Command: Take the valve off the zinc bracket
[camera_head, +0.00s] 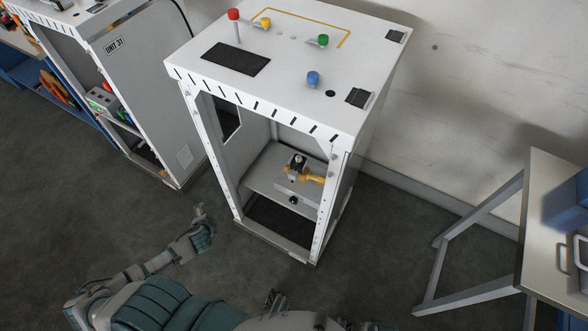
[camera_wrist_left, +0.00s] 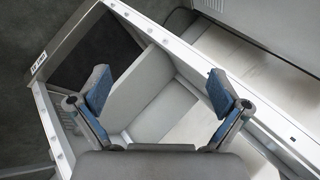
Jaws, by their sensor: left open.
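A small valve (camera_head: 297,161) with a dark and pale top sits inside the white dispenser frame, above its inner shelf. A yellow part (camera_head: 313,179) sticks out to its right. Grey metal beneath it looks like the zinc bracket (camera_head: 291,176), but it is too small to tell its shape. My left gripper (camera_head: 201,211) is outside the frame, left of its front opening, well apart from the valve. In the left wrist view my left gripper (camera_wrist_left: 158,92) is open and empty, with frame panels beyond its blue pads; no valve shows there. My right gripper is not distinguishable.
The white frame (camera_head: 345,75) has front posts around the opening and coloured knobs on top. A dark round knob (camera_head: 293,200) is below the valve. Another cabinet (camera_head: 150,80) stands left, a table (camera_head: 548,230) right. Floor between is clear.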

